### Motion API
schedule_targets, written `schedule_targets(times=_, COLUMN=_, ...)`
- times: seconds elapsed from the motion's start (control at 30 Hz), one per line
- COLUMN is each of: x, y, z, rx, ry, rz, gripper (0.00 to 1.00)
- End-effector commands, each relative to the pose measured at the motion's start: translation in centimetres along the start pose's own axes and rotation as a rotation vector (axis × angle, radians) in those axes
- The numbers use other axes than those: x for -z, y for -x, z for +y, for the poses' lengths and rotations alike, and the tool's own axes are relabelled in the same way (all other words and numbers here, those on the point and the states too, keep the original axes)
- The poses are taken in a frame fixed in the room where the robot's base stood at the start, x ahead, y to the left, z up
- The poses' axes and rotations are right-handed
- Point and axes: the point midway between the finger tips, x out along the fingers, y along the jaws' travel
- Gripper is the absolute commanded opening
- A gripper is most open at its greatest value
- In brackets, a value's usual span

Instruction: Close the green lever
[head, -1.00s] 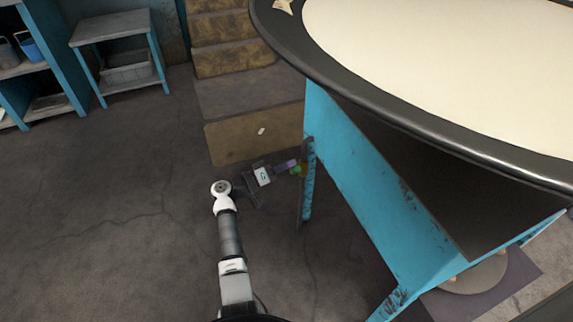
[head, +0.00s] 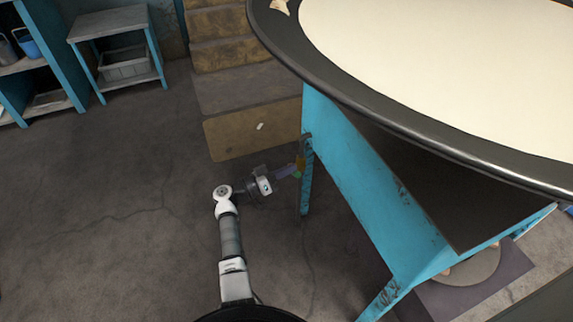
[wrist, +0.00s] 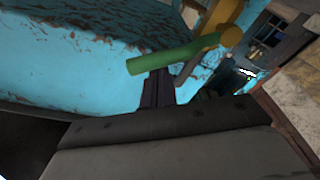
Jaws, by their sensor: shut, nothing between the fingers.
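The green lever (wrist: 172,54) is a short green bar on an orange-yellow fitting (wrist: 226,22), in front of the blue frame. In the head view the lever (head: 297,174) is a small green spot by the blue leg under the big vat. My gripper (wrist: 158,88) is shut and empty. Its dark fingers point at the lever from below in the wrist view, with the tips close under it; I cannot tell whether they touch. In the head view my gripper (head: 288,171) is just left of the lever.
The large vat with pale milk (head: 440,70) overhangs at the upper right on a blue frame (head: 375,195). Wooden steps (head: 245,85) stand behind my arm. A small blue-legged table (head: 110,25) stands at the far left. The floor to the left is clear.

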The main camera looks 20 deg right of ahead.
Motion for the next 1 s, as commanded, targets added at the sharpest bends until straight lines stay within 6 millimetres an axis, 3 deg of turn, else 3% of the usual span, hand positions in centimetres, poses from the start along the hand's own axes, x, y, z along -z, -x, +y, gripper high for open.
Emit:
schedule_targets(times=0.57, x=-3.7, y=0.6, z=-0.5, rx=-0.066, ry=-0.464, rz=-0.002, gripper=0.00)
schedule_targets(times=1.0, x=-4.7, y=0.7, z=-0.8, rx=-0.067, ry=-0.464, rz=-0.001, gripper=0.00)
